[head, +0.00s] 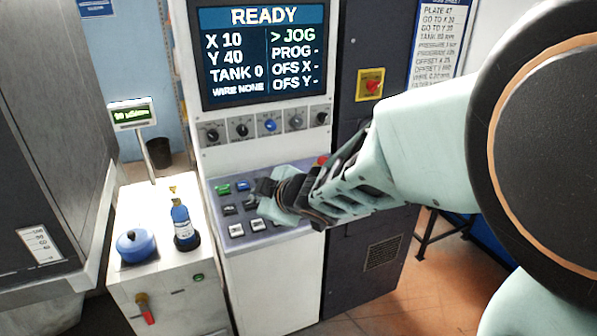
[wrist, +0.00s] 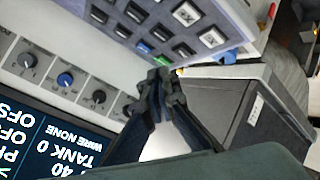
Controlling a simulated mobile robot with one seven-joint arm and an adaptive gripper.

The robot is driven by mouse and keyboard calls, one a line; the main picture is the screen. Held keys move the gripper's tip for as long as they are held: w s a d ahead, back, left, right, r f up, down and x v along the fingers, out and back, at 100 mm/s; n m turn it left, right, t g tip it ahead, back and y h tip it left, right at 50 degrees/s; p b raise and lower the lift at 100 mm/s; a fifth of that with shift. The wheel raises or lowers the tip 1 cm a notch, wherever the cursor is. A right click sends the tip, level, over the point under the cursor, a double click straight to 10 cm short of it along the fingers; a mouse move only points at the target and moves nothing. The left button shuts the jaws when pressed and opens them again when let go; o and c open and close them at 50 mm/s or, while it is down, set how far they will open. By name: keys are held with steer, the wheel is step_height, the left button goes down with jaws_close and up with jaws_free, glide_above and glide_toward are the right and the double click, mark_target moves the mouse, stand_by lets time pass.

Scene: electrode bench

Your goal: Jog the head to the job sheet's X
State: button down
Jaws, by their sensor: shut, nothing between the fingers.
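The screen (head: 263,50) reads READY, X 10, Y 40, TANK 0, WIRE NONE, with the marker beside JOG. Part of it shows in the wrist view (wrist: 45,140). The job sheet (head: 437,45) hangs at the upper right; its lines look like "GO TO X 30" and "GO TO Y 20", but the digits are blurred. The keypad (head: 258,236) has a green key (head: 223,189), a blue key (head: 242,186), dark keys and white keys. My gripper (head: 265,187) is shut and empty over the keypad, hiding some keys. Its tips (wrist: 164,82) appear near the green and blue keys; contact cannot be told.
Knobs (head: 269,125) line the panel below the screen. A red switch (head: 372,87) on a yellow plate is right of it. A blue bottle (head: 183,222) and blue pot (head: 136,246) stand on the white cabinet at left. A dark grey machine (head: 50,130) fills the far left.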

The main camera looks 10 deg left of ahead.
steer(key=f+b, duration=0.2)
steer(key=w+f+b, duration=0.1)
steer(key=f+b, duration=0.2)
steer(key=f, duration=0.2)
steer(key=shift+w+a+f+b, duration=0.1)
steer(key=shift+w+a+b, duration=0.05)
steer(key=shift+a+b, duration=0.25)
steer(key=shift+f, duration=0.1)
stand_by(0.9)
steer(key=shift+w+f+b, duration=0.1)
steer(key=shift+f+b, duration=0.2)
steer(key=shift+b, duration=0.05)
steer(key=shift+f+b, duration=0.35)
steer(key=shift+f, duration=0.05)
stand_by(0.5)
stand_by(0.3)
steer(key=shift+r+p, duration=0.7)
steer(key=shift+r, duration=0.1)
steer(key=r+p, duration=0.3)
steer(key=s+r+p, duration=0.1)
steer(key=r, duration=0.1)
steer(key=shift+d, duration=0.35)
